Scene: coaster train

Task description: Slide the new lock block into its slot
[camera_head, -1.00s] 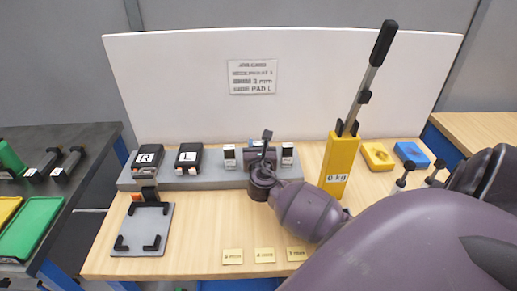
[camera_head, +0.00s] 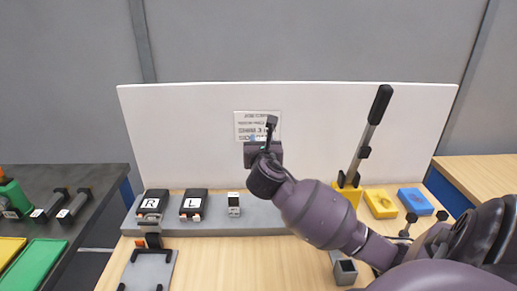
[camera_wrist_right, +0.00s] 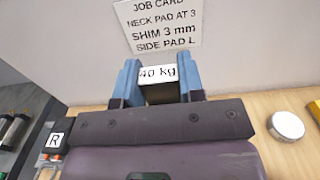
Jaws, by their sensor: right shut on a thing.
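My right gripper (camera_head: 264,140) is raised in front of the white back panel, above the grey rail. In the right wrist view its blue fingers (camera_wrist_right: 160,82) are shut on a dark block with a white "40 kg" label (camera_wrist_right: 158,73); I take it as the lock block. In the head view the arm and gripper mostly hide this block. The grey rail (camera_head: 262,220) on the wooden table carries black pads R (camera_head: 152,203) and L (camera_head: 193,203) and a small white-labelled block (camera_head: 234,204). My arm covers the rail's right part; I cannot make out the slot. My left gripper is not in view.
A yellow stand with a long black-handled lever (camera_head: 369,135) rises right of my arm. Yellow (camera_head: 380,203) and blue (camera_head: 414,203) blocks lie beyond it. A hollow grey box (camera_head: 345,272) sits under my forearm. A grey plate (camera_head: 147,272) lies front left.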

